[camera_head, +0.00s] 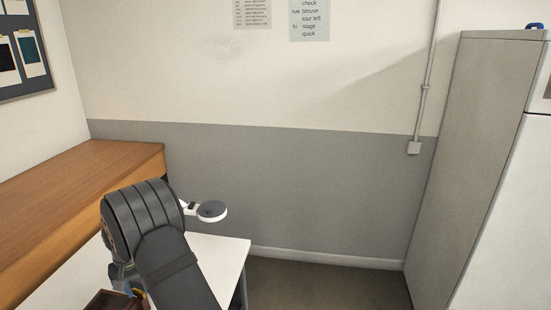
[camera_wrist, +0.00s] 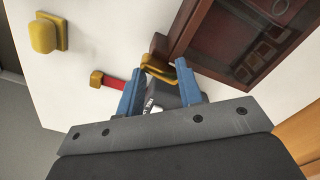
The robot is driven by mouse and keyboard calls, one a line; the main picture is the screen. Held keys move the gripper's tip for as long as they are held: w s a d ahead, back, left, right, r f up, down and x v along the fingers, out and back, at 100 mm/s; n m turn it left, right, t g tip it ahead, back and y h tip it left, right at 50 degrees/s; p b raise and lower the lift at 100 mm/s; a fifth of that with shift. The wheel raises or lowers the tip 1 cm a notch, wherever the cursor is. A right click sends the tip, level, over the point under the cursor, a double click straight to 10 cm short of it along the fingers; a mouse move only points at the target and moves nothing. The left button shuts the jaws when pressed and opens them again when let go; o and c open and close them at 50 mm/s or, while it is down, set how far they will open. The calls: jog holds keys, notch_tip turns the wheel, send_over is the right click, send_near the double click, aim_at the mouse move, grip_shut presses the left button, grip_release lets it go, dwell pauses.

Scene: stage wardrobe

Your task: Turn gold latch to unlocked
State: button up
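The gold latch (camera_wrist: 156,68) shows in the wrist view at the edge of a dark reddish-brown case (camera_wrist: 192,25) with a glass lid. My gripper (camera_wrist: 160,68) has two blue fingers set apart, with the latch at the gap between their tips. I cannot tell whether either finger touches it. In the head view my arm hides most of the gripper; a corner of the brown case (camera_head: 103,300) shows at the bottom.
The white table (camera_head: 228,252) carries the case. A yellow block-like piece (camera_wrist: 43,36) and a red bar with a yellow end (camera_wrist: 107,81) lie left of the latch. A round-headed lamp (camera_head: 212,211) stands behind my arm. A wooden counter (camera_head: 80,185) runs along the left.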

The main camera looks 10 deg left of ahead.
notch_tip(320, 180, up, 17)
jog(key=n, duration=0.9)
notch_tip(320, 180, down, 17)
jog(key=shift+c, duration=0.2)
